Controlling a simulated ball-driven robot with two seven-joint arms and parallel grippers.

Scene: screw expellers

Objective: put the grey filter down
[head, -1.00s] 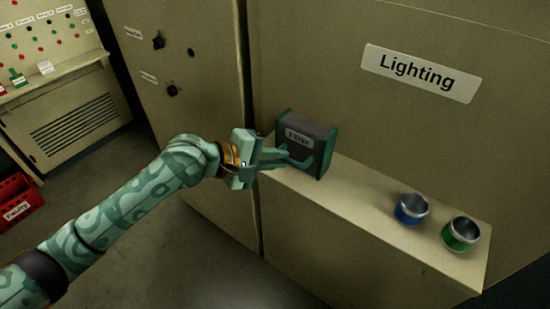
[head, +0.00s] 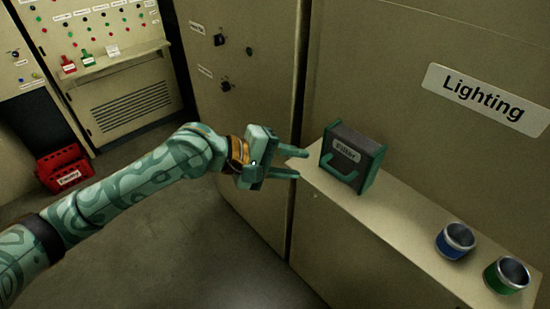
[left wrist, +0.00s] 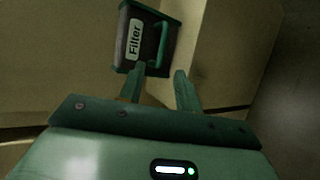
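The grey filter (head: 350,157), a dark grey box with green edges, a green handle and a "Filter" label, stands upright on the left end of the narrow shelf (head: 400,212) under the Lighting sign. My left gripper (head: 303,164) is open and empty, just left of the filter and apart from it. In the left wrist view the filter (left wrist: 133,42) is beyond the two parted fingertips (left wrist: 159,75), with its handle toward the right. My right gripper is not in view.
A blue cup (head: 456,241) and a green cup (head: 506,275) stand on the right part of the shelf. A tall cabinet (head: 245,120) rises behind my left arm. A red crate (head: 65,172) labelled "Faulty" is on the floor at the left. The floor between is clear.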

